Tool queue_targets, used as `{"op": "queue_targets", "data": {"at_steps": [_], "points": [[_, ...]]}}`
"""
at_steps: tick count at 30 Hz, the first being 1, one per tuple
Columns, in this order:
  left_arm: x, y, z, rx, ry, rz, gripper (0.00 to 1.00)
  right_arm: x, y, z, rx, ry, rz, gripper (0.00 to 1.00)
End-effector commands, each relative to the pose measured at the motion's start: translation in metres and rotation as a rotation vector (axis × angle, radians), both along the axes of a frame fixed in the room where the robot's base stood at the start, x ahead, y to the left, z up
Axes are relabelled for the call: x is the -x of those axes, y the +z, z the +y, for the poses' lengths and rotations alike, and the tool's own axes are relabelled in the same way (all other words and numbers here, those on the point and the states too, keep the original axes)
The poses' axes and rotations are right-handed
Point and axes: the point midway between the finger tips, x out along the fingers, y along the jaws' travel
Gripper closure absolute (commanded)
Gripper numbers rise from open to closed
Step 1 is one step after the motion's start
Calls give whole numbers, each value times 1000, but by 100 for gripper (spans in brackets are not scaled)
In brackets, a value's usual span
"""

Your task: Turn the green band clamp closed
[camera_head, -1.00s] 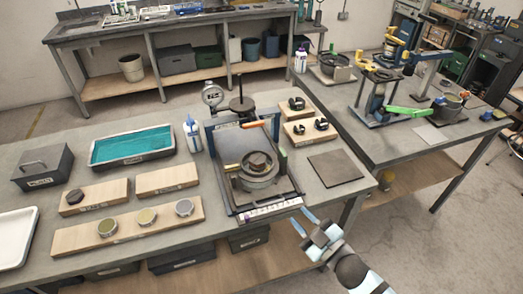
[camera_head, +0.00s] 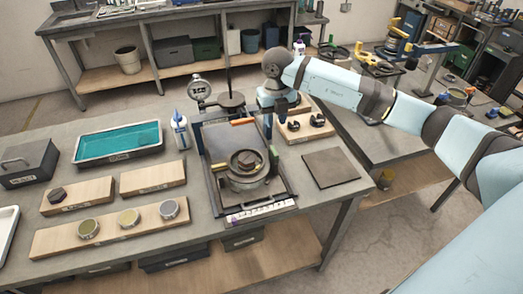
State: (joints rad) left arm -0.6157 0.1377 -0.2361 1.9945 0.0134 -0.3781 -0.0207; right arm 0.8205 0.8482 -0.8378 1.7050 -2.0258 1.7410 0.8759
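A dark lever frame stands on the near bench, with a round metal pot (camera_head: 247,179) in its middle and a brown piece in the pot. A small green lever piece (camera_head: 273,156) shows at the frame's right side, and I take it for the green band clamp's handle. An orange handle (camera_head: 243,121) lies across the back of the frame. My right gripper (camera_head: 280,108) hangs over the frame's back right corner, above and behind the green piece. Its fingers are small and partly hidden, so I cannot tell their opening or any contact. My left gripper is not in view.
A dial gauge (camera_head: 199,90) and a white bottle (camera_head: 180,130) stand left of the frame. A wooden block with black rings (camera_head: 304,130) is close to my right gripper. A dark flat plate (camera_head: 330,168) lies to the right. My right arm covers much of the second bench.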

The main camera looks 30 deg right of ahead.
Motion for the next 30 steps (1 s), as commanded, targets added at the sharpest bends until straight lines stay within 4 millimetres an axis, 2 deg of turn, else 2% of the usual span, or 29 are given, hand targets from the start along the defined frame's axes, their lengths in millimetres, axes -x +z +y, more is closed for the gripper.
{"op": "queue_targets", "data": {"at_steps": [5,18,24,30], "points": [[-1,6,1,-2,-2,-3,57,1,-20,0,3,-1,4,72],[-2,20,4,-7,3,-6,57,1,-109,1,-1,1,4,72],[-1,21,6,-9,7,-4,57,0,-131,1,-1,1,1,72],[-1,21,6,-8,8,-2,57,0,-137,1,-1,2,1,72]]}}
